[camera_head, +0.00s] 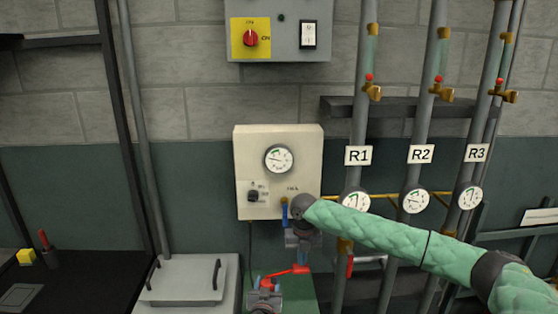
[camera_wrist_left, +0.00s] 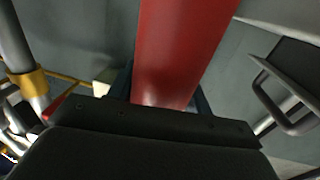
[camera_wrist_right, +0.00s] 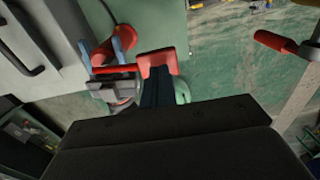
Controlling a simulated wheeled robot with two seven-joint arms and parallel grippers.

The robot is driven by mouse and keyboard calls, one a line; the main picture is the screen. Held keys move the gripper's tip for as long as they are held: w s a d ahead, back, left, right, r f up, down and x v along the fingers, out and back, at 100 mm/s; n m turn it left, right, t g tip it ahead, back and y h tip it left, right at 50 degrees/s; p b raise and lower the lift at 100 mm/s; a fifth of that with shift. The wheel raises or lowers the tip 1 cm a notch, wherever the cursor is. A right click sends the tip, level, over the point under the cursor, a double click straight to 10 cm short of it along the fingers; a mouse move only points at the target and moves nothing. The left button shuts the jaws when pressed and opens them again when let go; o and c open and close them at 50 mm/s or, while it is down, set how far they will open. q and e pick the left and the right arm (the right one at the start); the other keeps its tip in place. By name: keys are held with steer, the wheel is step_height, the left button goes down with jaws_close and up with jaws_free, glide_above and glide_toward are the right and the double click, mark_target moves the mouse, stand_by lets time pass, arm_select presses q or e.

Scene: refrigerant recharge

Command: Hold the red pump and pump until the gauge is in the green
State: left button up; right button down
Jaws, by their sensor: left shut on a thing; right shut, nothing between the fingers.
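The red pump (camera_head: 285,272) is low in the head view, at the lower middle; its body (camera_wrist_left: 178,50) fills the middle of the left wrist view. My left gripper (camera_head: 266,284) is shut around that body; it also shows in the right wrist view (camera_wrist_right: 112,62). My right gripper (camera_head: 303,257) is shut and empty, just above the pump's red handle end. In the right wrist view its fingertips (camera_wrist_right: 157,85) are at a red block (camera_wrist_right: 158,63); I cannot tell whether they touch. The round gauge (camera_head: 278,159) on the cream box has a green arc; its needle is too small to read surely.
Pipes labelled R1 (camera_head: 358,156), R2 (camera_head: 421,154) and R3 (camera_head: 476,152) stand at the right with gauges and brass valves. A dark table (camera_head: 85,285) lies further left. A switch panel (camera_head: 278,30) hangs above.

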steer(key=shift+f, duration=0.35)
steer(key=shift+f, duration=1.8)
steer(key=shift+r, duration=4.35)
steer(key=shift+f, duration=2.2)
steer(key=shift+f, duration=0.1)
